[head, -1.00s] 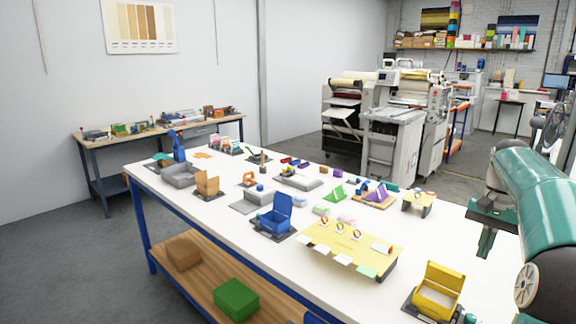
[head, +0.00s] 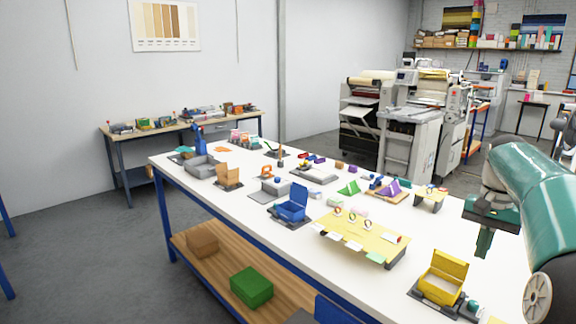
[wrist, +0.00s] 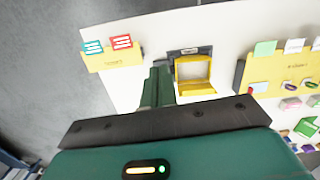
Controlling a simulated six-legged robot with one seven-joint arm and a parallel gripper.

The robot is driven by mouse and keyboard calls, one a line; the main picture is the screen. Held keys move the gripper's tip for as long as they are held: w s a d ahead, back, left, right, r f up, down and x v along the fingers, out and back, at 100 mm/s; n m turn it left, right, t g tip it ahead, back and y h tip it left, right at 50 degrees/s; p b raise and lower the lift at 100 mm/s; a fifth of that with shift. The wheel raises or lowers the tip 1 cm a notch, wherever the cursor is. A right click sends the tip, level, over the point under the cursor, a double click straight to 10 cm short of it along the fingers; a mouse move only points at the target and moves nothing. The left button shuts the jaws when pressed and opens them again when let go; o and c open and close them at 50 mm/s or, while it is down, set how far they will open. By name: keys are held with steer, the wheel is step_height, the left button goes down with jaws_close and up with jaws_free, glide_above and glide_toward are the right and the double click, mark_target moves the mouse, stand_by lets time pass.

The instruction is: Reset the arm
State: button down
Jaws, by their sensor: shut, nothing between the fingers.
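My arm is folded at the right edge of the head view. My gripper (head: 484,243) points down over the right part of the white table (head: 456,232), with its fingers together and nothing between them. In the wrist view my gripper (wrist: 158,84) shows as two green fingers side by side, beside the open yellow box (wrist: 195,88). That yellow box (head: 440,290) stands on a dark base at the near right of the table, in front of my gripper in the head view.
The table holds an open blue box (head: 292,208), a yellow board (head: 350,238) with cards and rings, a grey tray (head: 201,167) and several small parts. A green box (head: 251,287) sits on the lower shelf. A large printer (head: 412,125) stands behind. Grey floor is clear at left.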

steer(key=s+a+r+n+t+h, duration=0.1)
steer(key=s+a+n, duration=0.15)
steer(key=a, duration=0.75)
steer(key=s+a+r+n+t+h, duration=0.1)
steer(key=s+a+n+t, duration=0.15)
steer(key=a, duration=0.75)
steer(key=s+a+f+n+t, duration=0.1)
steer(key=s+a+f+n, duration=0.1)
steer(key=s+a+f, duration=0.2)
steer(key=s+a+f+n+t+y, duration=0.1)
steer(key=s+a+f+n+t, duration=0.1)
steer(key=s+a+f, duration=0.2)
steer(key=s+a, duration=0.3)
steer(key=s, duration=0.1)
steer(key=shift+s+a+f, duration=0.25)
steer(key=shift+s+a, duration=0.05)
steer(key=shift+a, duration=0.05)
steer(key=shift+r, duration=0.1)
